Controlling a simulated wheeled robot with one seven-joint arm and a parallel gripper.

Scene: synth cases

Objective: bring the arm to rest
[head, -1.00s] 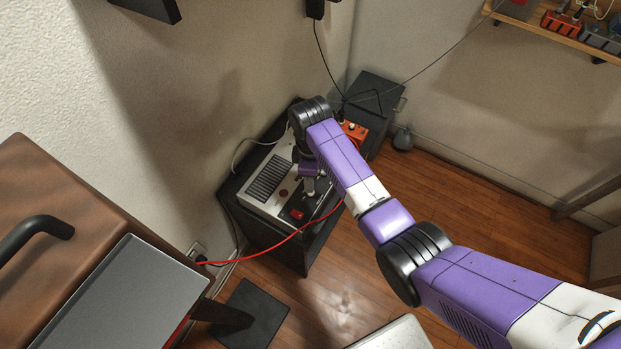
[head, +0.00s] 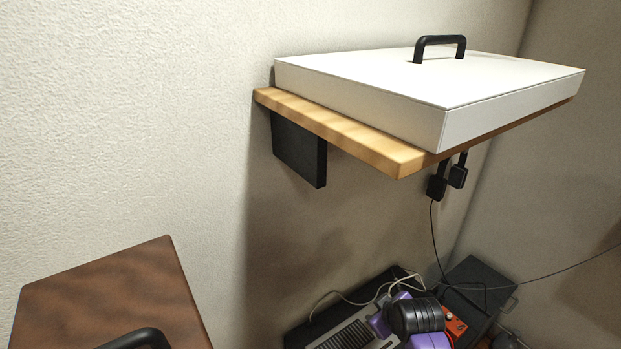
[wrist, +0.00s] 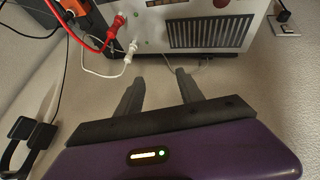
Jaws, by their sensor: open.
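My gripper (wrist: 159,76) shows in the wrist view with its two dark fingers apart and nothing between them. Beyond the fingertips is a grey instrument (wrist: 212,34) with a dark grille, a red plug and a white plug in its face. A gap shows between fingertips and instrument, though its depth is hard to judge. In the head view only a purple and black part of my arm shows at the bottom edge, in front of the instrument (head: 352,338). My gripper is out of sight there.
A wooden shelf (head: 340,128) on the wall bears a white case (head: 430,85) with a black handle. An orange box (head: 455,326) and a dark box (head: 478,283) sit low by the corner. A brown case (head: 110,295) stands at lower left. Cables hang near the corner.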

